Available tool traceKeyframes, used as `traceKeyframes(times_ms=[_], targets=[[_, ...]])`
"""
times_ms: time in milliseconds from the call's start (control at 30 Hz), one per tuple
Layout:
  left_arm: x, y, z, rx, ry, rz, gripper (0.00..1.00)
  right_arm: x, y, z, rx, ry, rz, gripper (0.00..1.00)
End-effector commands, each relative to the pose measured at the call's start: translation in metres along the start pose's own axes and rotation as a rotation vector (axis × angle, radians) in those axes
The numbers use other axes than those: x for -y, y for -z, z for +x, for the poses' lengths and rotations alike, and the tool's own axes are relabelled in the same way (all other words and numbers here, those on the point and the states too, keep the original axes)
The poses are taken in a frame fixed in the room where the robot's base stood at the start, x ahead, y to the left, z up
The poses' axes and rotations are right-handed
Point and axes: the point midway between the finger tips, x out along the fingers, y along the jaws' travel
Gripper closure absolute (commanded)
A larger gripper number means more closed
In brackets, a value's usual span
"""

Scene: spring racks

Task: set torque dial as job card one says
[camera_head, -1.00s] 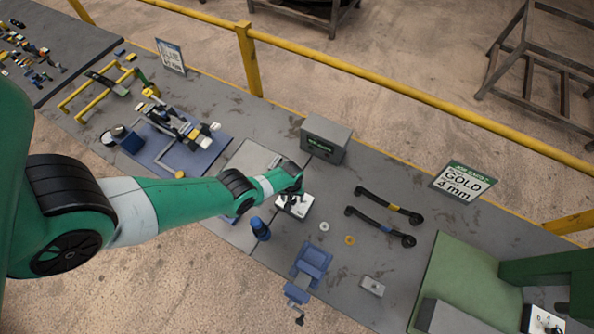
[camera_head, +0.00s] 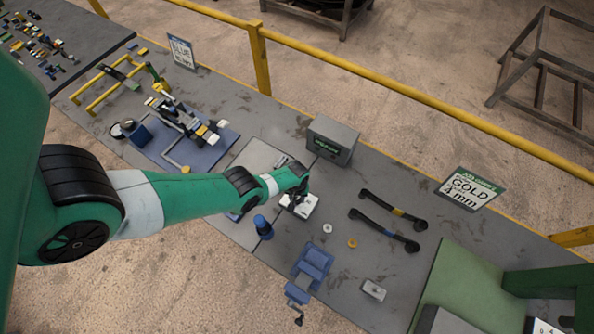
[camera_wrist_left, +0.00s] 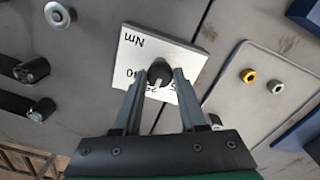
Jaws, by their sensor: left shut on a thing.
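The torque dial is a black knob (camera_wrist_left: 157,70) with a white pointer, standing on a white plate (camera_wrist_left: 186,55). The plate carries "Nm" and numbers, partly covered by my gripper and upside down in the left wrist view. In the head view the white dial box (camera_head: 301,209) is on the bench. My left gripper (camera_wrist_left: 159,80) is shut on the knob, one finger on each side. It also shows over the box in the head view (camera_head: 294,198). A job card (camera_head: 468,188) at right reads "GOLD 4 mm". Another card (camera_head: 181,51) at back left is too small to read surely. My right gripper is not seen.
A grey box with a green display (camera_head: 332,139) stands behind the dial. A yellow rail (camera_head: 400,95) runs behind the bench.

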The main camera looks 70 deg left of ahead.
Motion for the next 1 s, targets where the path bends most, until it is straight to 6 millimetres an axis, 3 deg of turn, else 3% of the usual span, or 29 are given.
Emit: traceKeyframes(times_ms=[267, 1000], targets=[[0.0001, -0.0001, 0.0000, 0.001, 0.000, 0.130, 1.00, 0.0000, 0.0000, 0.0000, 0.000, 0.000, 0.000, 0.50], [0.0000, -0.0002, 0.0000, 0.001, 0.000, 0.734, 1.00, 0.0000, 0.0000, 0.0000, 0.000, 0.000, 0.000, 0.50]])
